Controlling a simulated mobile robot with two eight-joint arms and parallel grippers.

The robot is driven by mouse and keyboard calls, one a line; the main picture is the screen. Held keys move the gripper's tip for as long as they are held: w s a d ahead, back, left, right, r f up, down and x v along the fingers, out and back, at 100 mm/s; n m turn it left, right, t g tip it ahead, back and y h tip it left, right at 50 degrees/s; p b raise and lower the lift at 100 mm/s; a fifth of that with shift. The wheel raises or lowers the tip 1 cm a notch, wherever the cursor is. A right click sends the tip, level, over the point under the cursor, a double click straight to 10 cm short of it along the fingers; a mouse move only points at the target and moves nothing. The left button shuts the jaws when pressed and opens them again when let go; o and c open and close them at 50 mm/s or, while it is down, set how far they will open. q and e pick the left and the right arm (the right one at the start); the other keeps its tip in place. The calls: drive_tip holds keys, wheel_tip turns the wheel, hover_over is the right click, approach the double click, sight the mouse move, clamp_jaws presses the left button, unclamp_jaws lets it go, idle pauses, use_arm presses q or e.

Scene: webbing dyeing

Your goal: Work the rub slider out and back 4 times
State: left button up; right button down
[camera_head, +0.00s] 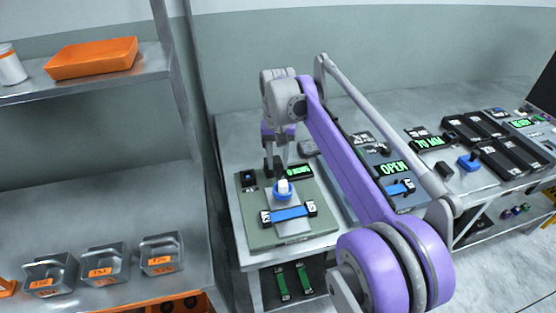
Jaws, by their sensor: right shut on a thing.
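The rub tester is a grey-green plate (260,236) on the bench, with a small green-lit display (299,171) that seems to count rubs; its digit is hard to read. The rub slider (283,190), a blue round base with a white top, sits on the plate. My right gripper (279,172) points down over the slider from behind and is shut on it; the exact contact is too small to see. A blue webbing strip (290,213) lies in front of the slider, held between two dark end clamps. My left gripper is not in view.
Right of the tester stands a grey device with an OPEN display (393,168), partly behind my arm. Further right are a display reading 70 MM (430,142) and dark blocks.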

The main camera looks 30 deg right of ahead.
idle(0.9)
drive_tip(key=s, duration=0.3)
drive_tip(key=s+a, duration=0.1)
drive_tip(key=s, duration=0.2)
drive_tip(key=s+a, duration=0.1)
drive_tip(key=s, duration=0.2)
drive_tip(key=shift+a, duration=0.1)
drive_tip(key=shift+s, duration=0.2)
drive_tip(key=c, duration=1)
unclamp_jaws()
drive_tip(key=o, duration=0.4)
drive_tip(key=shift+s+a, duration=0.1)
drive_tip(key=shift+s, duration=0.05)
